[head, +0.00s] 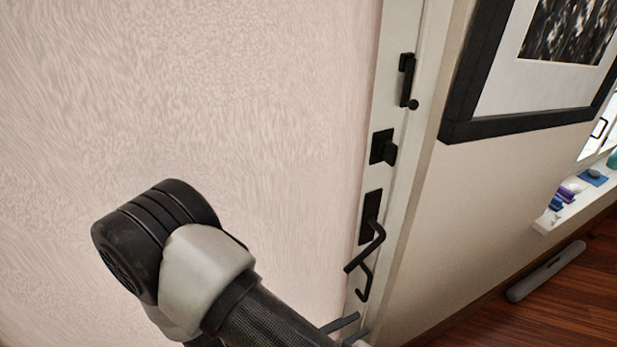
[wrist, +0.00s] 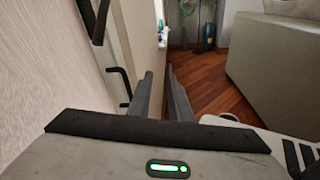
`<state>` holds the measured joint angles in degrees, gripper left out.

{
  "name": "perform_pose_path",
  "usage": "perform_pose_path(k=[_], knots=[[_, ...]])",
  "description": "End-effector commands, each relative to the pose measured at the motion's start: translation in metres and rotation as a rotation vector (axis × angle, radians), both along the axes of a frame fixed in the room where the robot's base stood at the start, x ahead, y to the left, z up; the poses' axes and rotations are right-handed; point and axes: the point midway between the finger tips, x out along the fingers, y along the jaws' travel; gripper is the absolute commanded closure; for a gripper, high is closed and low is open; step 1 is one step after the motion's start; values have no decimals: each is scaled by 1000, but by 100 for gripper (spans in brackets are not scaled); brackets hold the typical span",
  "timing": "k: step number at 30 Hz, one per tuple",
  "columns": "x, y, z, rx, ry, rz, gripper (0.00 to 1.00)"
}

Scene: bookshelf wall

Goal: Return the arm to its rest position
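My arm reaches across the lower part of the head view, its dark and pale joint in front of a pale textured surface. My gripper (wrist: 159,74) shows in the wrist view with two grey fingers apart and nothing between them. In the head view only a small part of it shows at the bottom edge, below a black lever handle (head: 369,240). The handle also shows in the wrist view, to the left of the fingers. I cannot tell how far apart they are.
A black-framed picture (head: 477,118) hangs to the right. Wooden floor (wrist: 219,82) lies open beyond the fingers; a large pale block (wrist: 275,70) stands right.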

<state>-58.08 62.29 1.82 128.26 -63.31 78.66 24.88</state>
Motion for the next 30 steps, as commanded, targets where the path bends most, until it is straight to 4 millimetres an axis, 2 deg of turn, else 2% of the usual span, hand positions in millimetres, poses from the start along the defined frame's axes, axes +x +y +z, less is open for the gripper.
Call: perform_pose_path(k=[1, 3, 9, 15, 22, 30], knots=[[2, -6, 18, 73, -26, -102, 82], [0, -15, 38, 168, -54, -236, 82], [-13, -35, 87, 469, -145, -590, 82], [-24, -45, 132, 814, -272, -878, 82], [-29, -48, 187, 1246, -480, -1098, 82], [-28, -49, 243, 1623, -710, -1156, 82]])
